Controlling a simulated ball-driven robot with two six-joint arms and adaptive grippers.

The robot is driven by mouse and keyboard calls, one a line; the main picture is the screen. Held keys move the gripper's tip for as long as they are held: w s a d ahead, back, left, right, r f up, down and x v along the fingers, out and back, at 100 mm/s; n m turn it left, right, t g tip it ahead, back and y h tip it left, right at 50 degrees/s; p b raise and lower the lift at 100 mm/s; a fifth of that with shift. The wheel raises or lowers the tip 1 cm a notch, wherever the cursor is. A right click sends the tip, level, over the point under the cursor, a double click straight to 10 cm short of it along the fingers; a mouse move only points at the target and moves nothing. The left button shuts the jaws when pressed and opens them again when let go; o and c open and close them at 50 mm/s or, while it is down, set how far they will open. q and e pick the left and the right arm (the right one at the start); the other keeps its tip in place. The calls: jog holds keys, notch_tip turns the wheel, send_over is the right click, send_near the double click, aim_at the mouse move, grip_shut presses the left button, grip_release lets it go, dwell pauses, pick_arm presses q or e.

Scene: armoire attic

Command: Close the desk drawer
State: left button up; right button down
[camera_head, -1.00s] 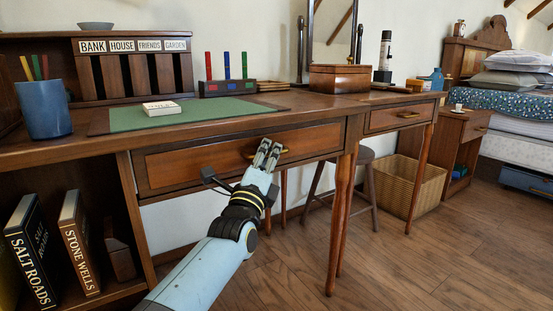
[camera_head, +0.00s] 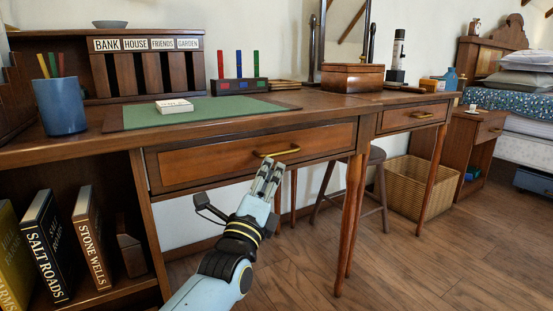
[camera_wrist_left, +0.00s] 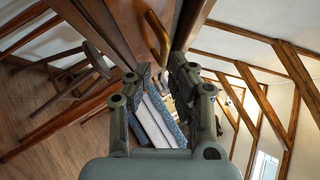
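The desk drawer (camera_head: 215,165) is the wide wooden front under the desktop, with a brass handle (camera_head: 280,152). It looks nearly flush with the desk frame; I cannot tell whether a small gap is left. My left gripper (camera_head: 270,170) is just below and in front of the handle, pointing up at the drawer. Its two fingers are apart with nothing between them. In the left wrist view the gripper (camera_wrist_left: 162,68) shows a gap between its fingers, and the handle (camera_wrist_left: 157,38) lies beyond the tips, apart from them. My right gripper is not in view.
The desktop (camera_head: 330,103) holds a green mat (camera_head: 215,112), a blue pen cup (camera_head: 60,105) and a wooden box (camera_head: 358,78). A second drawer (camera_head: 400,119) is at right. Desk legs, a stool (camera_head: 378,158) and a basket (camera_head: 415,185) stand below. Books fill the lower left shelf.

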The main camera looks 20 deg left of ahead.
pick_arm(q)
jog(key=v, duration=0.5)
jog(key=shift+s, duration=0.2)
